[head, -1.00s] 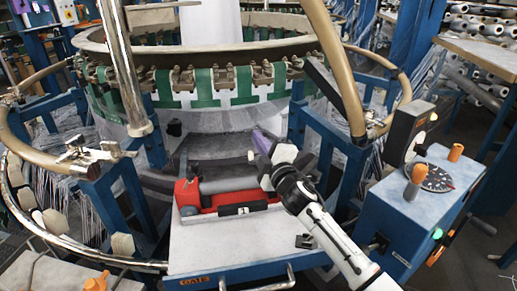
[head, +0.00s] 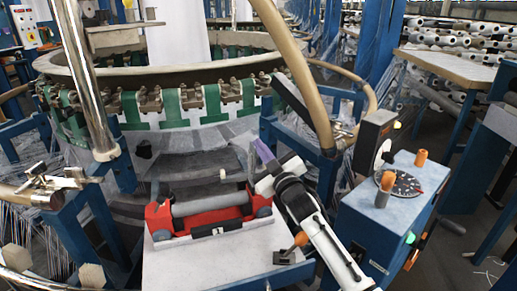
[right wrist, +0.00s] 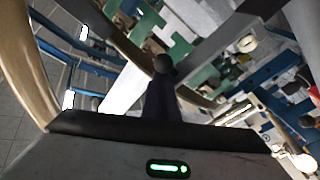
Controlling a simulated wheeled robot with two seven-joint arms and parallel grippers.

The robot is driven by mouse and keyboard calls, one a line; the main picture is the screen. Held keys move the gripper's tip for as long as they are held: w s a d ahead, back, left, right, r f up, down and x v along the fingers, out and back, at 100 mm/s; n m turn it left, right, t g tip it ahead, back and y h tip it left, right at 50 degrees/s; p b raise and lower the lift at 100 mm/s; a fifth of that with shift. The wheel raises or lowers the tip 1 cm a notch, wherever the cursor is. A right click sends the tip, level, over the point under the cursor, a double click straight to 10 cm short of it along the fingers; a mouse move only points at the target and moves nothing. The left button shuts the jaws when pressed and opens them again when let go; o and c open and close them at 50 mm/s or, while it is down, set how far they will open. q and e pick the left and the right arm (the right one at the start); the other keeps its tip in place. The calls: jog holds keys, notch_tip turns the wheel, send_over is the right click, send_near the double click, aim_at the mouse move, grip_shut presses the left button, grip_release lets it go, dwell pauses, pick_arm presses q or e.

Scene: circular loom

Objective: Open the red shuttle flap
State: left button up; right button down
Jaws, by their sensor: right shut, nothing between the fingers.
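The red shuttle (head: 158,218) lies on a grey-white gate plate (head: 225,265) in the head view. It has a grey roll along it and a black strip with a white label on its front side. I cannot tell from this view how its flap stands. My right gripper (head: 262,152) is shut and empty, with its purple fingers just above and beyond the shuttle's right end, apparently apart from it. In the right wrist view the dark fingers (right wrist: 161,90) point away, and the shuttle does not show. My left gripper is not in view.
The circular loom ring (head: 190,80) with green bands stands behind. A blue control box (head: 395,225) with orange knobs is close to the right of my arm. A chrome post (head: 85,80) and curved tan tubes flank the plate. The plate's front is mostly clear.

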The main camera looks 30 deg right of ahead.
jog(key=shift+d, duration=0.15)
dwell(0.4)
jog(key=r+p, duration=0.1)
jog(key=a+r+p, duration=0.1)
jog(key=r, duration=0.1)
jog(key=a+r+p, duration=0.1)
jog(key=shift+w+r, duration=0.15)
jog(key=shift+w, duration=0.25)
jog(key=s+f+b, duration=0.1)
jog(key=s+f, duration=0.1)
jog(key=s, duration=0.7)
jog(key=shift+s+a+f, duration=0.2)
jog(key=shift+s+a, duration=0.05)
jog(key=shift+s, duration=0.15)
